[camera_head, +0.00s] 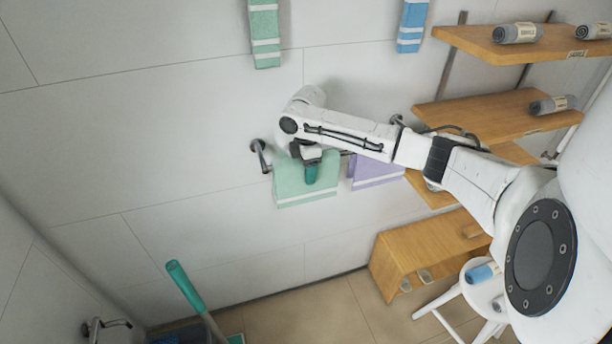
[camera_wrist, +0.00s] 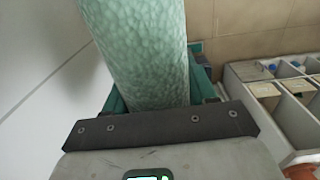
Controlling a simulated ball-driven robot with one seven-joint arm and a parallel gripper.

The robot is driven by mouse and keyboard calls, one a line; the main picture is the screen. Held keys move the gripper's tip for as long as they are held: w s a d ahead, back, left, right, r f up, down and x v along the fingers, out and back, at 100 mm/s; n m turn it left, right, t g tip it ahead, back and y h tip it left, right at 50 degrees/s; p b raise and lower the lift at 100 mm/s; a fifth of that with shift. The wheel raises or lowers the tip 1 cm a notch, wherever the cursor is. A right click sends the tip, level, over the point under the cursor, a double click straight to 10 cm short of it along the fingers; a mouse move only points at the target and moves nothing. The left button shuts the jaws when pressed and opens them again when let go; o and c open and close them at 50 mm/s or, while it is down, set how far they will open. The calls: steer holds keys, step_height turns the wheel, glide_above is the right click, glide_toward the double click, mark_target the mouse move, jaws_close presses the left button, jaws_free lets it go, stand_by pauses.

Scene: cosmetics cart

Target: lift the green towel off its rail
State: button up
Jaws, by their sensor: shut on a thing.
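The green towel (camera_head: 290,188), pale green with white stripes near its lower edge, hangs at the wall rail (camera_head: 262,158). My gripper (camera_head: 311,175) is at the upper middle of this towel, its teal fingers in front of the cloth. In the wrist view the textured green towel (camera_wrist: 140,45) rises between the teal fingers, and my gripper is shut on it. My wrist hides the towel's top edge and part of the rail, so I cannot tell whether the cloth is clear of the bar.
A purple towel (camera_head: 375,172) hangs just to the right. Another green towel (camera_head: 264,35) and a blue towel (camera_head: 412,25) hang higher up. Wooden shelves (camera_head: 480,115) with rolled towels, a wooden bench (camera_head: 425,250) and a white stool (camera_head: 470,285) stand right. A teal-handled tool (camera_head: 185,287) leans below left.

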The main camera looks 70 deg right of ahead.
steer(key=c, duration=0.4)
steer(key=shift+o, duration=0.2)
steer(key=shift+r, duration=0.15)
step_height(320, 180, up, 18)
steer(key=b, duration=0.2)
steer(key=shift+b, duration=0.35)
steer(key=shift+r+p, duration=0.35)
steer(key=shift+p, duration=0.5)
